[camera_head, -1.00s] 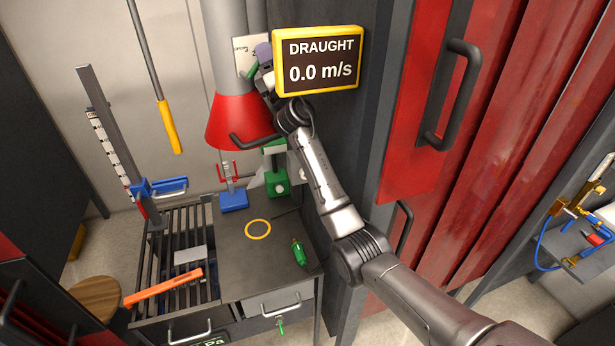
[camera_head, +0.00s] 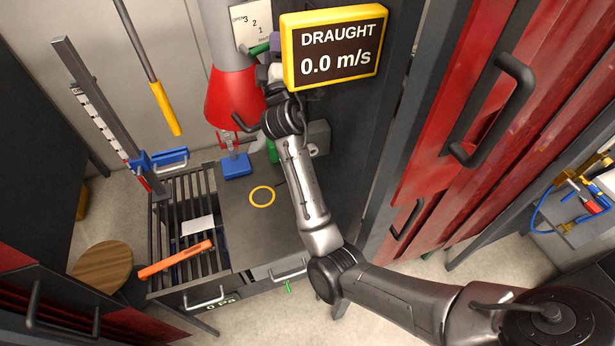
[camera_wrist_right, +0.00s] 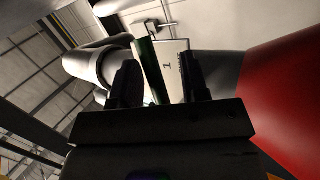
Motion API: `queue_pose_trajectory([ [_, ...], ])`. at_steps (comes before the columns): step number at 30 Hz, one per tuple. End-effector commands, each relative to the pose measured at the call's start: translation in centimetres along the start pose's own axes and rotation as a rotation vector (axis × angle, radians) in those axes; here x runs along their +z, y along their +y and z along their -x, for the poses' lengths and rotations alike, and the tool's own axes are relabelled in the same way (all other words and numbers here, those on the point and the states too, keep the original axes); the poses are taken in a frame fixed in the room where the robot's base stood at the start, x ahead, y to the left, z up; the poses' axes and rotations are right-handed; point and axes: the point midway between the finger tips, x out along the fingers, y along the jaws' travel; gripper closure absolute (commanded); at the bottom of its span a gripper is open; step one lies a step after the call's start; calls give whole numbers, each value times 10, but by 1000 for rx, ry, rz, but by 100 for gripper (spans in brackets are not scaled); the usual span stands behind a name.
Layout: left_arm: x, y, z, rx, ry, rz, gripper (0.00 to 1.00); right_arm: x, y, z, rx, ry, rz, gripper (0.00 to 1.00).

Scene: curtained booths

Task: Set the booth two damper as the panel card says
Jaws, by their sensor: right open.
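The damper's scale plate (camera_head: 251,22) is a pale plate on the duct, marked OPEN, 3, 2, 1 and SHUT. The green damper handle (camera_head: 260,49) sticks out just below it. My right gripper (camera_head: 268,66) is at the handle, partly hidden behind the draught display. In the right wrist view the green handle (camera_wrist_right: 153,70) stands between the open dark fingers of my right gripper (camera_wrist_right: 160,80), with the plate (camera_wrist_right: 172,62) and its 1 behind. I cannot tell whether a finger touches the handle. My left gripper is out of view.
The yellow-framed draught display (camera_head: 335,47) reads 0.0 m/s, close beside my right wrist. The red hood (camera_head: 232,98) hangs below the duct. Under it is a bench (camera_head: 240,225) with a yellow ring (camera_head: 262,196). Red curtains (camera_head: 455,150) stand to the right.

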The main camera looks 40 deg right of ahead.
Motion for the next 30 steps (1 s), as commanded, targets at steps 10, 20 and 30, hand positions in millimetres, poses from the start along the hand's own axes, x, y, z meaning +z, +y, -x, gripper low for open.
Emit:
queue_pose_trajectory([
  [10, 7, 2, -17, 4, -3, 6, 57, 2, -3, 71, 2, 5, 9, 59],
  [20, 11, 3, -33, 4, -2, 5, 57, 3, -3, 134, 2, 5, 9, 59],
  [30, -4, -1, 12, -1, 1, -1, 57, 29, -30, 176, -287, -71, -214, 59],
])
